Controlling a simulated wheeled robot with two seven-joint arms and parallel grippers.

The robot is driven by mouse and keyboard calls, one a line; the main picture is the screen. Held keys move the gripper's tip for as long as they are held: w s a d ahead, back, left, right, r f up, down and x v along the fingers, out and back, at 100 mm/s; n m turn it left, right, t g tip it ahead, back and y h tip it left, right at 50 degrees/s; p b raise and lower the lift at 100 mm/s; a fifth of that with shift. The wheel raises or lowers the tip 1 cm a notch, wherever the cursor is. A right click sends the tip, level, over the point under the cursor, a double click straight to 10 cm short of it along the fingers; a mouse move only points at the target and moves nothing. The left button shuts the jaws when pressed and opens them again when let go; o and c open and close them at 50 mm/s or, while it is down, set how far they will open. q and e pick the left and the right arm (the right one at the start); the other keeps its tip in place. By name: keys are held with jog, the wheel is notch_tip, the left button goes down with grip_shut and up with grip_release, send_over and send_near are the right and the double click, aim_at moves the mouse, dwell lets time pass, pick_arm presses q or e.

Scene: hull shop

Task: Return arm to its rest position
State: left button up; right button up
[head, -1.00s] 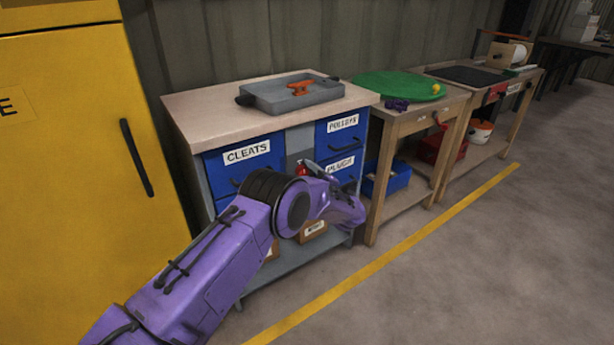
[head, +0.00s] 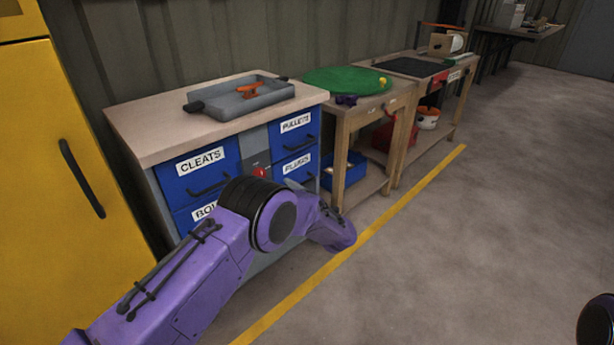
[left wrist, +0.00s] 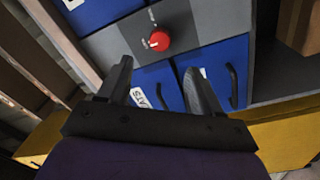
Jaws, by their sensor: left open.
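My purple left arm (head: 190,280) comes in from the lower left in the head view, bent in front of the drawer cabinet. Its gripper cannot be made out there. In the left wrist view my left gripper (left wrist: 158,68) is open, with nothing between its two dark fingers. Beyond the fingers are blue drawers (left wrist: 165,85) and a grey panel with a red knob (left wrist: 159,41). The gripper looks apart from them. My right gripper is not in view.
The drawer cabinet (head: 140,140) carries a grey tray (head: 225,105) with an orange cleat. A yellow cabinet (head: 70,130) stands left. Wooden benches (head: 360,115) continue along the wall, one with a green round mat (head: 335,80). The floor right of the yellow line is clear.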

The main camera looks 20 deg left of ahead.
pick_arm(q)
jog(key=s+d+f+m+t+h, duration=0.1)
jog(key=s+f+m+t+h, duration=0.1)
jog(key=s+f+m+h, duration=0.6)
jog(key=s+d+f+m+t+h, duration=0.1)
jog(key=s+f+m+h, duration=0.2)
jog(key=s+f+m, duration=0.65)
jog(key=s+f+g+h, duration=0.1)
jog(key=s+f+g, duration=0.1)
jog(key=s+f, duration=0.35)
jog(key=s+f+g+h, duration=0.1)
jog(key=s+f+g, duration=0.1)
jog(key=s, duration=0.6)
jog(key=s+g, duration=0.3)
jog(key=s, duration=1)
notch_tip(320, 180, up, 23)
jog(key=w+p, duration=0.1)
jog(key=p, duration=2.2)
jog(key=shift+w+r+m+h, duration=0.15)
jog(key=shift+r+m+h, duration=0.05)
jog(key=shift+m+h, duration=0.2)
